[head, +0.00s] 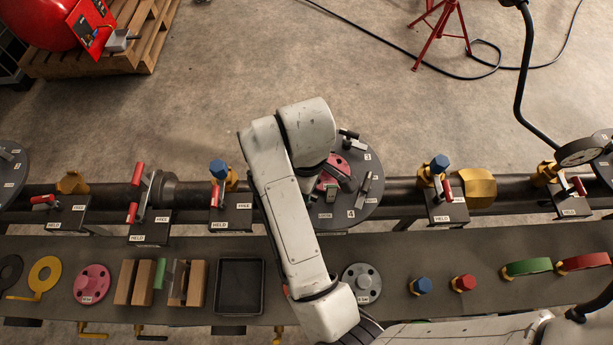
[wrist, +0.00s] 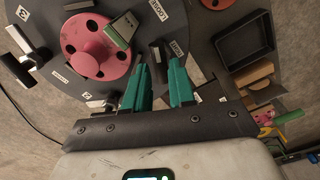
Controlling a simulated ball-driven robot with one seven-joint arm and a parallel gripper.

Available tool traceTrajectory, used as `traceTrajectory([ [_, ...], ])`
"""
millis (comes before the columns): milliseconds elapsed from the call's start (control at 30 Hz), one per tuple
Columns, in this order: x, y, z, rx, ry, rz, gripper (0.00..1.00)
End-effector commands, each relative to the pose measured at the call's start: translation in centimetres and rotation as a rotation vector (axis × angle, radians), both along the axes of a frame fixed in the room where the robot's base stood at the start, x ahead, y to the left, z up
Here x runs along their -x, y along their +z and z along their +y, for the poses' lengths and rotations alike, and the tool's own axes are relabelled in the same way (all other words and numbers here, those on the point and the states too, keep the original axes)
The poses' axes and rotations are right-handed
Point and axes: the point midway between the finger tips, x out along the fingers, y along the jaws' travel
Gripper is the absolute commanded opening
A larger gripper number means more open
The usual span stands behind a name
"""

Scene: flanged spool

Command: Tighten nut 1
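A large dark round flange (head: 372,192) stands behind my arm in the head view, partly hidden; it fills the upper left of the wrist view (wrist: 120,75). A pink disc with holes (wrist: 75,45) sits at its middle. Dark bar-shaped nuts or clamps sit around it, one at the left (wrist: 22,48) and one (wrist: 157,52) by my fingertips. A grey-and-green block (wrist: 122,30) lies against the pink disc. I cannot tell which is nut 1. My gripper (wrist: 161,68) has its teal fingers apart near the flange; I see nothing clamped between them.
A bench (head: 130,245) runs along the front with a black tray (head: 240,285), wooden blocks (head: 140,283), a pink disc (head: 92,284), a grey disc (head: 362,283) and blue and red knobs (head: 421,286). A pipe (head: 400,190) with red-handled clamps runs behind it.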

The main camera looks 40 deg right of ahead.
Motion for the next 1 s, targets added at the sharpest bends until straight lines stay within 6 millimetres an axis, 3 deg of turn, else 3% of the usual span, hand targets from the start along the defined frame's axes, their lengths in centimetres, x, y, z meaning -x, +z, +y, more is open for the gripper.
traceTrajectory([
  [367,0.0,-4.3,0.2,-0.005,-0.033,-0.001,0.24],
  [667,-0.1,-4.2,0.2,-0.007,-0.410,-0.001,0.24],
  [1000,-0.1,-4.8,0.2,-0.008,-1.043,0.000,0.24],
])
